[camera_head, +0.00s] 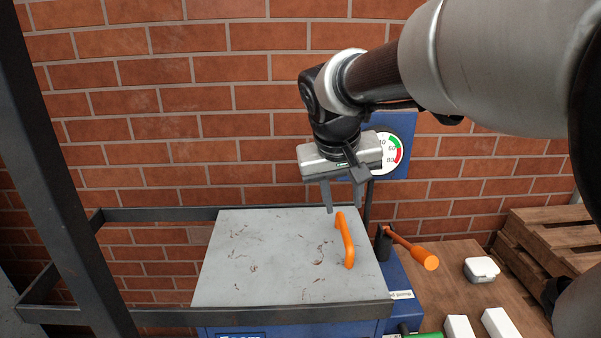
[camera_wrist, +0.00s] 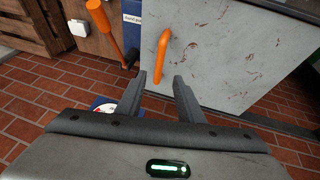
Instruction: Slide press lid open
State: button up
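The press lid (camera_head: 270,265) is a flat grey, stained plate lying over the blue press. An orange handle (camera_head: 345,240) stands on its right part. My gripper (camera_head: 343,205) points down just behind the handle's far end, near the lid's far edge. The orange handle (camera_wrist: 161,57) shows just beyond the fingertips, on the grey lid (camera_wrist: 215,50).
An orange-gripped lever (camera_head: 412,250) stands right of the lid. A dial gauge (camera_head: 388,152) is behind my gripper. A dark metal frame (camera_head: 200,315) borders the lid's front. White objects (camera_head: 481,269) and wooden pallets (camera_head: 560,235) are at the right.

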aim_at(345, 232)
jog(key=x, duration=1.2)
jog(key=shift+w+f, duration=0.15)
jog(key=shift+f, duration=0.2)
grip_shut()
